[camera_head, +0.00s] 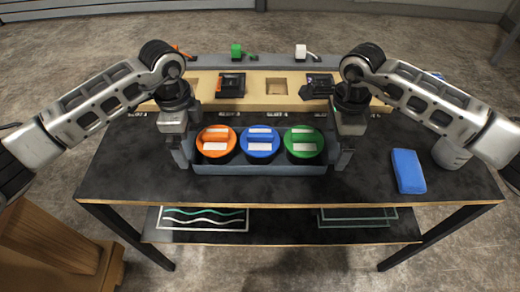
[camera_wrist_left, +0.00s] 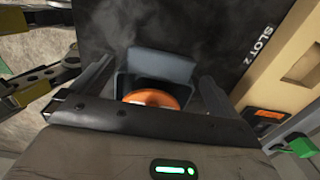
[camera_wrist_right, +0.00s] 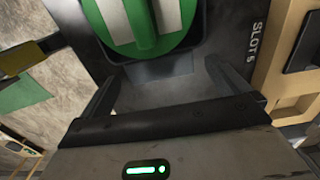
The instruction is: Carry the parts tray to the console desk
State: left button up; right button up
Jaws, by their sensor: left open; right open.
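The blue-grey parts tray (camera_head: 260,169) is at the front middle of the dark console desk (camera_head: 130,165) and appears to rest on it. It holds an orange round part (camera_head: 216,136), a blue one (camera_head: 260,134) and a green one (camera_head: 304,134). My left gripper (camera_head: 182,156) is open at the tray's left end; in the left wrist view the tray's end wall (camera_wrist_left: 158,66) shows beyond and between its fingers. My right gripper (camera_head: 343,156) is open at the right end; the tray's end (camera_wrist_right: 155,70) shows near its fingers. Whether the fingers touch the tray is unclear.
A wooden slot panel (camera_head: 258,104) with labelled slots runs behind the tray. Orange, green (camera_head: 237,50) and white (camera_head: 300,51) levers stand at the back. A blue block (camera_head: 408,171) and a grey cylinder (camera_head: 451,153) are to the right. The left front of the desk is clear.

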aim_at(190, 144)
pick_arm(q)
jog(key=shift+f, duration=1.7)
pick_arm(e)
jog(key=shift+f, duration=1.7)
pick_arm(q)
jog(key=c, duration=1.2)
pick_arm(e)
jog(key=c, duration=1.2)
pick_arm(q)
jog(key=shift+r, duration=0.1)
pick_arm(e)
jog(key=shift+r, duration=0.1)
